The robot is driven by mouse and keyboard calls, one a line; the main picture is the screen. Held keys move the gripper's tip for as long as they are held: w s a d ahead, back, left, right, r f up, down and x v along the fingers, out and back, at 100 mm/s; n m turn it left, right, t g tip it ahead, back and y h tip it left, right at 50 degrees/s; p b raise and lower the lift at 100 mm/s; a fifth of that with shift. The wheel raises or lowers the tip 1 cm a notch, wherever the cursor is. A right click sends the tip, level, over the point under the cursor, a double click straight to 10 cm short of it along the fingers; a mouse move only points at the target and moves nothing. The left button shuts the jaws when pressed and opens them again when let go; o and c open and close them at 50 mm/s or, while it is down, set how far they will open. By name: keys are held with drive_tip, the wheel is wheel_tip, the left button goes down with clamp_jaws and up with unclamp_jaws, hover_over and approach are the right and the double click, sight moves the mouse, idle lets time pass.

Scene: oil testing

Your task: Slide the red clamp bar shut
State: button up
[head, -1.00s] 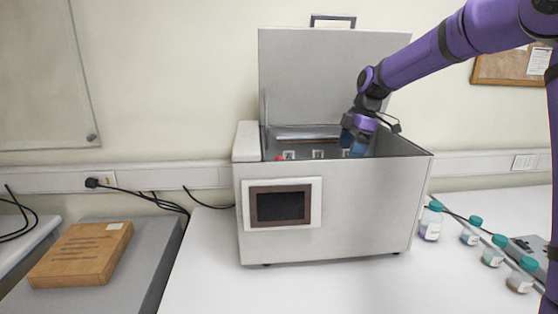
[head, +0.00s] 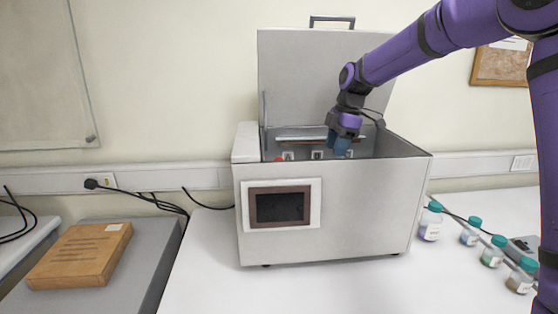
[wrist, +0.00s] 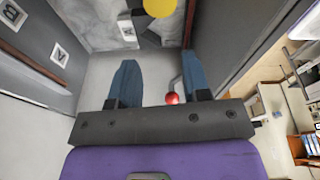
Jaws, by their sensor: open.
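The red clamp bar shows only in part, as a small red knob (head: 279,159) at the front left of the open machine's inside in the head view. In the wrist view a round red knob (wrist: 172,98) on a short grey rod appears between my blue fingers, closer to the right one. I cannot tell its depth from the fingers. My gripper (head: 341,148) points down into the machine, right of the knob in the head view. Its fingers (wrist: 160,62) are apart with nothing held. The front wall hides the rest of the bar.
The grey machine (head: 345,210) has its lid (head: 310,80) raised behind the opening. White letter tags (head: 317,155) line its inside. A yellow round thing (wrist: 160,7) shows in the wrist view. Several teal-capped bottles (head: 430,222) stand right of the machine. A cardboard box (head: 80,257) lies far left.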

sight(280, 159)
drive_tip(key=s+a+r+n+t+h, duration=0.1)
drive_tip(key=s+a+r+n, duration=0.2)
drive_tip(key=a, duration=0.4)
drive_tip(key=a+r+n+t, duration=0.1)
drive_tip(key=a+r+n, duration=0.1)
drive_tip(key=a+r, duration=0.45)
drive_tip(key=x, duration=0.8)
drive_tip(key=s+x, duration=0.1)
drive_tip(key=x, duration=0.3)
drive_tip(key=shift+a+f, duration=0.35)
drive_tip(key=shift+f, duration=0.1)
